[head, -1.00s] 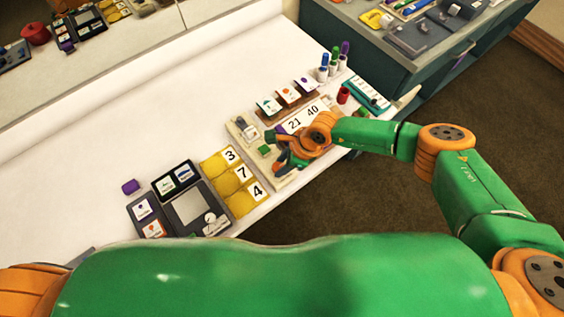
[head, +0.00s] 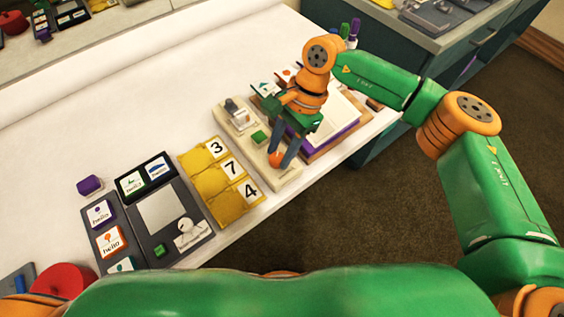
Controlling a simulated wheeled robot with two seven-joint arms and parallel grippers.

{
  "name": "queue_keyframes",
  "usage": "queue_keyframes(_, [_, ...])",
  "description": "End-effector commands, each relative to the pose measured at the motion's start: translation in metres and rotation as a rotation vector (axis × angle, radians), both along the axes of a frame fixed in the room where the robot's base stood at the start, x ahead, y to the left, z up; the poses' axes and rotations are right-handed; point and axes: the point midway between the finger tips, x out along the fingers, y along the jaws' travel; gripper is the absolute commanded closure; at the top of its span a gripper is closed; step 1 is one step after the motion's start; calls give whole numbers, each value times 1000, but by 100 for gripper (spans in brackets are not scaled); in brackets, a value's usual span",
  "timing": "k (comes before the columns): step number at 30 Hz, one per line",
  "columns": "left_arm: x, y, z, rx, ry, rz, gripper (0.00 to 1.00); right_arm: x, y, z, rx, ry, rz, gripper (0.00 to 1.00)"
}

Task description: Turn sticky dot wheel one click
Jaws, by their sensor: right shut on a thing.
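My left gripper is not in view.
Yellow trays numbered 3, 7 and 4 (head: 197,185) stand left of the board. A dark grey stand (head: 138,222) with cards is farther left. A purple-edged white pad (head: 343,124) lies close on the right. A red disc (head: 62,281) is at lower left.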

Motion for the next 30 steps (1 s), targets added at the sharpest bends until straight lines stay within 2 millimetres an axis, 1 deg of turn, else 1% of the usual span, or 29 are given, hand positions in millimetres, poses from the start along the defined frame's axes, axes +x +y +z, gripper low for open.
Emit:
queue_keyframes(1, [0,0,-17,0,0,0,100,0,1,-9,0,-1,43,100])
queue_keyframes(6, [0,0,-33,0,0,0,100,1,2,-6,-1,2,203,100])
queue_keyframes(9, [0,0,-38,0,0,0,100,1,3,-4,-1,2,299,100])
queue_keyframes(14, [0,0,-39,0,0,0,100,2,4,-1,-3,4,448,100])
queue_keyframes(21, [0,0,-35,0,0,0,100,3,5,0,-4,3,641,100])
queue_keyframes(30, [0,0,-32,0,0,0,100,3,6,0,-2,2,747,100])
